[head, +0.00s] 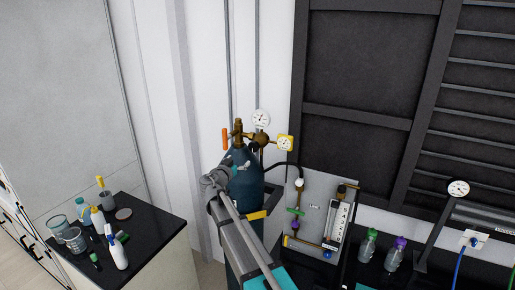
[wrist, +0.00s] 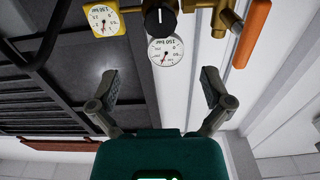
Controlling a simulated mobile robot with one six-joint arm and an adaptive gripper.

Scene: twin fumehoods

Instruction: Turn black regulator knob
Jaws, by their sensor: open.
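The black regulator knob (wrist: 160,18) shows at the top middle of the wrist view, on the brass regulator body, between a yellow-framed gauge (wrist: 103,17) and a white round gauge (wrist: 166,51). My gripper (wrist: 160,86) is open and empty, its two fingers spread wide. The knob lies beyond the fingertips, apart from them and roughly centred between them. In the head view, the brass regulator (head: 262,140) sits atop the dark blue gas cylinder (head: 246,180). My gripper (head: 214,182) is beside the cylinder's upper left there, below the regulator.
An orange handle (head: 225,138) juts left of the cylinder valve. A black hose (head: 284,167) runs to a flowmeter panel (head: 315,188) at right. Dark fumehood framing (head: 370,118) is behind.

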